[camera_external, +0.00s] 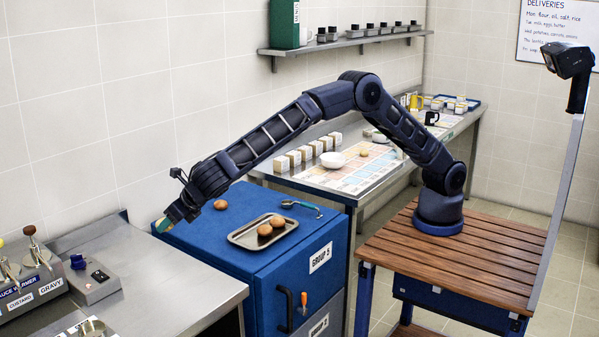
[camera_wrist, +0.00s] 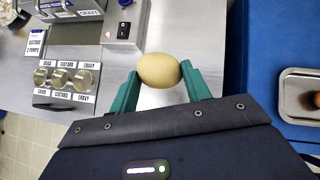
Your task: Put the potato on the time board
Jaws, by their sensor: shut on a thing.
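My gripper (camera_wrist: 160,84) is shut on the potato (camera_wrist: 159,70), a smooth pale-tan oval held between the two green fingers. In the external view my gripper (camera_external: 167,225) is at the left end of the blue cabinet, near the steel counter, and the potato is mostly hidden there. The time board (camera_external: 338,180), which I take to be the flat sheet with coloured squares, lies on the back table, to the right of and behind my gripper. A white bowl (camera_external: 332,160), several small white boxes (camera_external: 307,152) and a small yellowish item (camera_external: 364,153) stand on or by it.
Sauce warmers (camera_external: 30,275) stand on the steel counter (camera_external: 170,290). A shelf (camera_external: 345,42) hangs above the table.

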